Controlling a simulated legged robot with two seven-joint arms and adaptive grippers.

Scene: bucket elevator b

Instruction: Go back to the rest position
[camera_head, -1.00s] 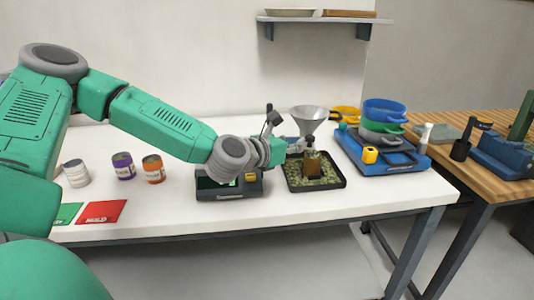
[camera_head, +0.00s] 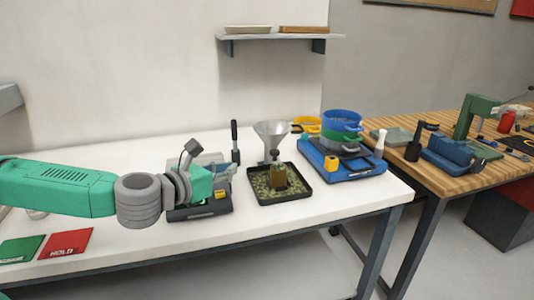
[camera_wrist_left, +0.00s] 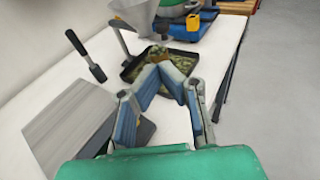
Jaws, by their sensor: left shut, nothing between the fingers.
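My left arm comes in from the left in the head view, with the green and grey wrist low over the white table (camera_head: 115,160). My left gripper (camera_head: 226,174) is in front of the dark scale-like device (camera_head: 200,212) and hides part of it. In the left wrist view the blue-padded fingers of the left gripper (camera_wrist_left: 160,72) come together at the tips, with nothing held between them. Beyond them is the black tray (camera_wrist_left: 190,60) of green pieces, apart from the fingers as far as I can tell. My right gripper is not in view.
A blue base (camera_head: 345,168) with stacked bowls (camera_head: 341,120) is to the right. Red (camera_head: 66,243) and green (camera_head: 20,249) cards lie at left. A wooden bench (camera_head: 440,175) stands further right.

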